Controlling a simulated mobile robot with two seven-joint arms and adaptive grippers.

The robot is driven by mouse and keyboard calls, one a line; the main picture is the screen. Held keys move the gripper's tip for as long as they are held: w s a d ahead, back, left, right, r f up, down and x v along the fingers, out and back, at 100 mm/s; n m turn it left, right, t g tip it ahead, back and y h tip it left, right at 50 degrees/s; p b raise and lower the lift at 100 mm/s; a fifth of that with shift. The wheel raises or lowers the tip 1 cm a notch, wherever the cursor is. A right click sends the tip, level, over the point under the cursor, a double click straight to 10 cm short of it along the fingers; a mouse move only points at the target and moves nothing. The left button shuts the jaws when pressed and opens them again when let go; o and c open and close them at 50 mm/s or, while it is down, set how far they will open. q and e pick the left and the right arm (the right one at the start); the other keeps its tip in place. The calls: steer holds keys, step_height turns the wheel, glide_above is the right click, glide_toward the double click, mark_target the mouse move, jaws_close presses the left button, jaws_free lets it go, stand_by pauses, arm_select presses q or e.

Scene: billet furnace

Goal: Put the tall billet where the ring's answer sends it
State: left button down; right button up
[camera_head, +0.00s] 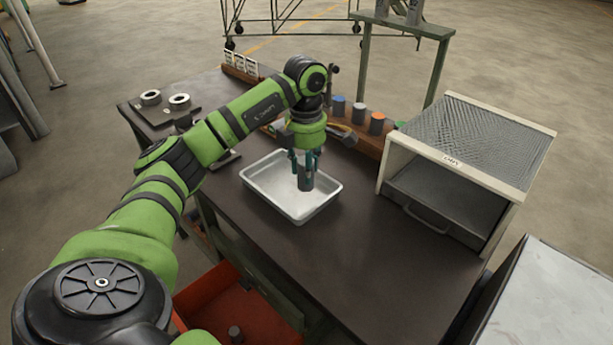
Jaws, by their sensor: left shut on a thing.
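My left gripper (305,166) points down over the white tray (262,203) and is shut on a dark grey cylindrical billet (306,183). The billet is upright, inside the tray's outline; I cannot tell whether its foot touches the tray floor. No other billet shows in the tray. Two pale metal rings lie on a dark plate at the back left, a left ring (151,97) and a right ring (180,100). Another small grey cylinder (236,334) stands in the red bin below the table. My right gripper is out of view.
A furnace box (463,152) with a mesh top, a labelled front and a dark opening stands at the right. A wooden rack (367,141) behind the tray holds blue-, orange- and green-topped pots. The red bin (205,287) is below the front edge. The tabletop right of the tray is clear.

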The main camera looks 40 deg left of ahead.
arm_select(q)
steer(key=shift+w+f, duration=0.1)
step_height(320, 180, down, 3)
steer(key=shift+p, duration=0.5)
steer(key=shift+f, duration=0.4)
steer(key=c, duration=0.8)
jaws_free()
steer(key=shift+f, duration=0.15)
